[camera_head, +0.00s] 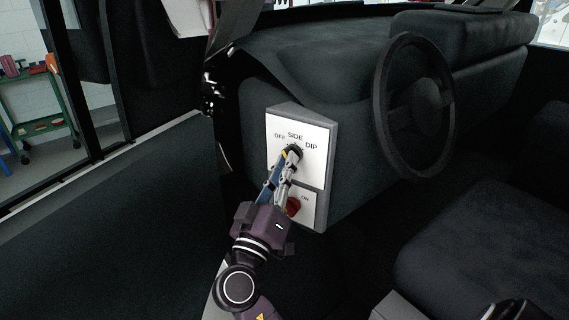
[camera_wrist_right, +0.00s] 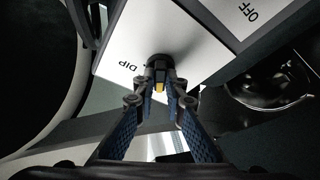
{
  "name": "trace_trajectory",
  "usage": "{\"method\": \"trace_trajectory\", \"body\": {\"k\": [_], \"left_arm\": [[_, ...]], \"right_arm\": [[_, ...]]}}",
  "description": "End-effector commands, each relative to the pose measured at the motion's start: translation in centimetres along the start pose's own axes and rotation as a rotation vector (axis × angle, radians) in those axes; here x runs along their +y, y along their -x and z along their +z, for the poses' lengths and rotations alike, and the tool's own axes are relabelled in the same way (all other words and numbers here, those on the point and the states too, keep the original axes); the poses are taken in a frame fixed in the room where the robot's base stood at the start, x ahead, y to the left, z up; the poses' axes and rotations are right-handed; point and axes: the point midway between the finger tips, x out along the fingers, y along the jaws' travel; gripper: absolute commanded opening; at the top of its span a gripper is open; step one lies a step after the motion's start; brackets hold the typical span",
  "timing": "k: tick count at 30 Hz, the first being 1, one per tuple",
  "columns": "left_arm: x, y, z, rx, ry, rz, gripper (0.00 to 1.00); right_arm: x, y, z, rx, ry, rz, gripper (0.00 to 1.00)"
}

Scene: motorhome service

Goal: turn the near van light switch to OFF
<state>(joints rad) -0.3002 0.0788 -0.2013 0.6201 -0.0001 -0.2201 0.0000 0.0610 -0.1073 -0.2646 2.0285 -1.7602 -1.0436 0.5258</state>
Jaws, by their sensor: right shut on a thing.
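The near light switch is a dark round knob (camera_head: 293,150) on a white panel (camera_head: 314,170) marked OFF, SIDE and DIP. It also shows in the right wrist view as a dark knob (camera_wrist_right: 160,61) with a yellow mark below it, between the fingertips. My right gripper (camera_head: 288,160) is shut on the knob, and its fingers partly cover it. In the right wrist view, the right gripper (camera_wrist_right: 160,82) has a finger on each side of the knob. DIP reads upside down there. I cannot tell exactly which label the knob points at.
A red knob (camera_head: 293,206) sits on a lower plate marked ON, just under the right gripper's fingers. The steering wheel (camera_head: 382,112) stands right of the panel. A dark seat (camera_head: 480,240) is at the lower right. A door opening is at the left.

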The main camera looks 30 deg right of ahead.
Motion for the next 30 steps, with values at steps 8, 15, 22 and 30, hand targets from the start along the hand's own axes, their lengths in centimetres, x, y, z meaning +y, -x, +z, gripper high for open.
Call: {"method": "trace_trajectory", "body": {"k": [8,15,22,30], "left_arm": [[0.0,2.3,-0.2,0.001,0.0,0.0,0.4],[-0.1,3.6,-0.4,0.001,0.001,0.0,0.4],[-0.1,4.1,-0.4,0.001,0.001,0.0,0.4],[-0.1,4.1,-0.4,0.001,0.001,-0.001,0.4]], "right_arm": [[0.5,-0.2,-0.3,-0.001,0.205,-0.085,0.0],[0.5,-0.2,-0.3,-0.001,0.32,-0.131,0.0],[0.5,-0.1,-0.2,-0.001,0.372,-0.152,0.0],[0.4,-0.1,-0.1,0.0,0.384,-0.155,0.0]]}}
